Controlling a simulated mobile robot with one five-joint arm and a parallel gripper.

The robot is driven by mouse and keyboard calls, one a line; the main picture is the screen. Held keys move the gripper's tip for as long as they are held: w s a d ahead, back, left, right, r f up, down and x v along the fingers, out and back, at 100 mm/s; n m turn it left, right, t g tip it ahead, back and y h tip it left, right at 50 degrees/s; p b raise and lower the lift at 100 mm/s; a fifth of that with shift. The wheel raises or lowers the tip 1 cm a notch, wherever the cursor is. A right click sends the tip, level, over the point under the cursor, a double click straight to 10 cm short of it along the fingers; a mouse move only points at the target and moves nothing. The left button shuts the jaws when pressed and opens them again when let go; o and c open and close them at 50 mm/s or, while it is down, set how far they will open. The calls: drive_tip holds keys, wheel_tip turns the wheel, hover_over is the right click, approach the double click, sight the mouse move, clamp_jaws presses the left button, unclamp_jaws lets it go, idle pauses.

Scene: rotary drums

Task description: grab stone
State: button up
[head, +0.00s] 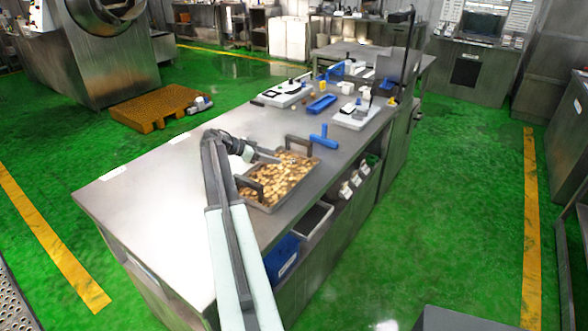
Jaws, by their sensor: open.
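Many small tan and brown stones (284,176) fill a grey metal tray (268,207) on the steel table. The tray has dark upright handles at both ends. My gripper (251,153) is at the end of my arm, close to the tray's left far edge. It looks open, with no stone visible in it. The fingers are small in this view, so I cannot tell their exact height above the table. My arm hides part of the table left of the tray.
The steel table (135,205) is bare on its left side. A blue T-shaped tool (323,137), a blue tray (321,104) and white scales (284,93) lie farther back. Bins stand on the shelf below. A yellow pallet (160,106) lies on the green floor.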

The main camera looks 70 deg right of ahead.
sight(291, 160)
drive_tip(key=shift+b+x, duration=0.55)
drive_tip(key=shift+x, duration=0.5)
drive_tip(key=shift+s+d+f, duration=0.1)
drive_tip(key=shift+s+d, duration=0.1)
drive_tip(key=shift+s, duration=0.05)
drive_tip(key=b+x, duration=0.2)
drive_tip(key=x, duration=0.3)
drive_tip(key=shift+s+a, duration=0.15)
drive_tip(key=shift+s+r, duration=0.1)
drive_tip(key=shift+r, duration=0.15)
clamp_jaws()
